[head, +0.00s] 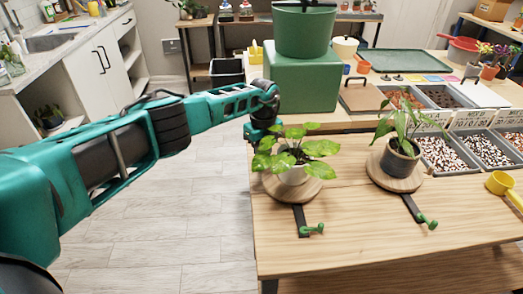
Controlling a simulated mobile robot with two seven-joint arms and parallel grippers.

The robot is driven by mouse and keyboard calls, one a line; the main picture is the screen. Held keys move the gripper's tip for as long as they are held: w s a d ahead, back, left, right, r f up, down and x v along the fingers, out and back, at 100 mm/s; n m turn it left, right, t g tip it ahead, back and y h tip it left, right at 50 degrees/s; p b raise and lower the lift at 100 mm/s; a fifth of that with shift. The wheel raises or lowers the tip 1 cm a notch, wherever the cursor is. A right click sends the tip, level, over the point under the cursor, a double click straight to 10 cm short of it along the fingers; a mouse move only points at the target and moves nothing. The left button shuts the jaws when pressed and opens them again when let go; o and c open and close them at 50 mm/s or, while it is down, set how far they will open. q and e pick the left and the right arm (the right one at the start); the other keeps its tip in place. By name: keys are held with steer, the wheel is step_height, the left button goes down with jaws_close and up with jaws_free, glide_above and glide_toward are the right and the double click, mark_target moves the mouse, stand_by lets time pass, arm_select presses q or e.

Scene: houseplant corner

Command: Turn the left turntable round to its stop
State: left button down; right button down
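The left turntable (308,192) is a round wooden disc on the wooden table. My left gripper (262,133) is at the far left of the plant, apart from the green handle. Its fingers are not clear. My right gripper is not in view.
A green box (303,78) with a green pot on top stands behind the left plant. Grey bins (443,156) of pebbles line the right, with a yellow scoop (499,183) near them. The table's front strip is clear apart from the handles.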

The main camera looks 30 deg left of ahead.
arm_select(q)
steer(key=shift+s+f, duration=0.1)
steer(key=shift+s, duration=0.25)
stand_by(0.3)
steer(key=c, duration=1.1)
jaws_free()
step_height(320, 180, up, 13)
steer(key=p, duration=0.1)
steer(key=shift+p, duration=0.3)
